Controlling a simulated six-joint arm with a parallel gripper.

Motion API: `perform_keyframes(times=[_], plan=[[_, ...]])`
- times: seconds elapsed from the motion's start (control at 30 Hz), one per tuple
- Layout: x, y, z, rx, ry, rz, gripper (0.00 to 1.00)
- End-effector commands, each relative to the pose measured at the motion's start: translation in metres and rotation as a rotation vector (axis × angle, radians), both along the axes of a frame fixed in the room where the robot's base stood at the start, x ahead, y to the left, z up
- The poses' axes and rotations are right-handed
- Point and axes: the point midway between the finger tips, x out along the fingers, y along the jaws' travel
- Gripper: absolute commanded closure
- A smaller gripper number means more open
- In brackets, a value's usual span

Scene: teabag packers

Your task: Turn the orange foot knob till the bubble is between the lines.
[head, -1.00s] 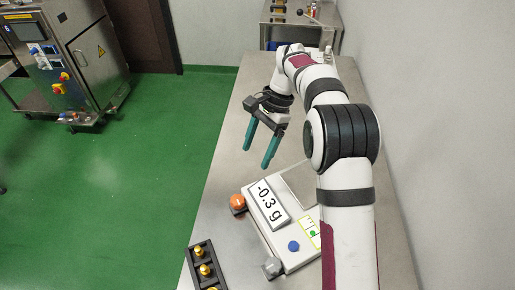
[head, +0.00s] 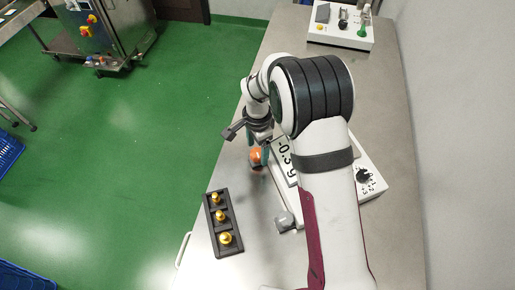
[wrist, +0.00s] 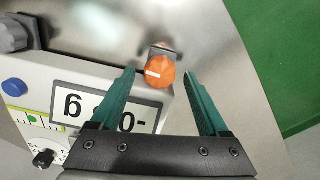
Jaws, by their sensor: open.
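The orange foot knob (wrist: 160,70) shows in the wrist view with a pale line on its face, beside the display edge of the white scale (wrist: 55,70). In the head view the orange knob (head: 256,158) is partly covered by my gripper (head: 258,146). My gripper (wrist: 160,76) is open, its two green fingers on either side of the knob with gaps visible. The scale's display (wrist: 105,108) is partly hidden by a finger; in the head view it reads -0.3 g. A small green-and-yellow lined panel (wrist: 33,118) shows at the left; I cannot make out the bubble.
A grey foot knob (head: 285,221) sits at the scale's near corner. A black tray (head: 222,228) with several brass weights lies left of it. A black dial (head: 362,175) is on the scale's right. Another white device (head: 341,35) stands at the far end of the steel table (head: 290,45).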

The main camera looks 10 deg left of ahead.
Motion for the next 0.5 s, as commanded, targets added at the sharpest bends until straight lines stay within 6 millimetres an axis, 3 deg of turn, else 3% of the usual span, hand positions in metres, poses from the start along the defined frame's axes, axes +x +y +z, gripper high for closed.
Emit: perform_keyframes(times=[0.37,0.5], plan=[[0.0001,0.0001,-0.0087,0.001,-0.001,0.0,0.22],[0.0001,0.0001,-0.0085,0.001,-0.001,0.0,0.45]])
